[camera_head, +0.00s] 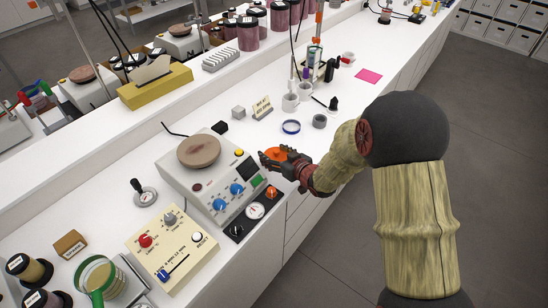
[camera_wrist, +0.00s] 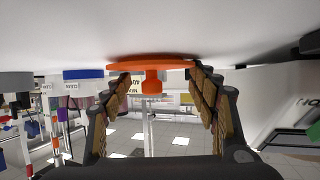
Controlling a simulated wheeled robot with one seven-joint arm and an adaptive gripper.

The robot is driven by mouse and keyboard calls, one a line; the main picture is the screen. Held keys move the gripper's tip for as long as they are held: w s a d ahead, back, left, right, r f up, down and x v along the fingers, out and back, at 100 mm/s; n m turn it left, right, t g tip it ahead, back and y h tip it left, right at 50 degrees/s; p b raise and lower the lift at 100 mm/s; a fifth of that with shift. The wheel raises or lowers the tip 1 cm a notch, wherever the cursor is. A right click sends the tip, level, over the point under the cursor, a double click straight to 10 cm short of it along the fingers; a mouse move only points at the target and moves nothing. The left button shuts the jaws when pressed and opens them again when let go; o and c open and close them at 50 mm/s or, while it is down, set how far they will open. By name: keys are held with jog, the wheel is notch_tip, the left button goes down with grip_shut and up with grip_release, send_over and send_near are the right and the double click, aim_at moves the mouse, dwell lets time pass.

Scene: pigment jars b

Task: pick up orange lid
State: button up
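The orange lid (camera_head: 280,153) lies on the white bench, just right of the hot-plate device, partly hidden by my gripper. In the wrist view the picture is upside down, and the lid (camera_wrist: 152,65) shows as a flat disc with a small round knob (camera_wrist: 152,84). My gripper (camera_head: 278,161) is low over the bench at the lid. In the wrist view my gripper (camera_wrist: 165,82) has its two fingers spread apart, with the knob in the gap between them. The fingertips are close to the disc's edges. I cannot tell whether they touch it.
The hot-plate device (camera_head: 205,175) with knobs stands close left of my gripper. A gauge box (camera_head: 252,211) is in front. The bench's front edge is close on the right.

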jog(key=c, duration=0.9)
